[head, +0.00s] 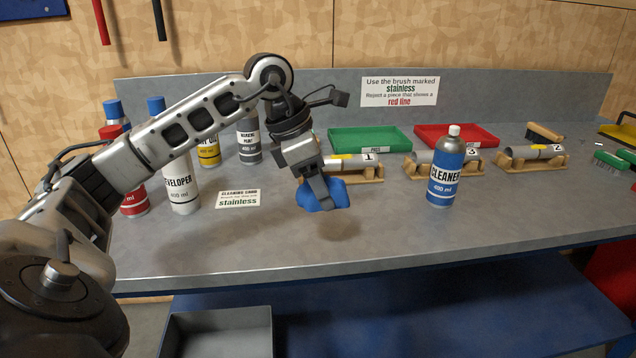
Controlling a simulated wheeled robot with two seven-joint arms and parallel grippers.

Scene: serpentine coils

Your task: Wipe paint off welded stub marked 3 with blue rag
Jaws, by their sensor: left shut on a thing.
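My left gripper (318,188) is shut on the blue rag (322,197) and holds it above the front middle of the bench, with a shadow below it. The stub marked 3 (480,157) lies in a wooden cradle at right of centre, behind the blue cleaner bottle (446,172), which hides much of it. The stub marked 1 (352,163) lies in its cradle just right of my gripper, with a yellow patch on top. My right gripper is not in view.
A green tray (370,132) and a red tray (482,144) stand behind the stubs. Several cans and bottles, including the developer (181,185), stand at left near my arm. Brushes (611,160) lie at right. A cleaning card (238,199) lies at left. The bench front is clear.

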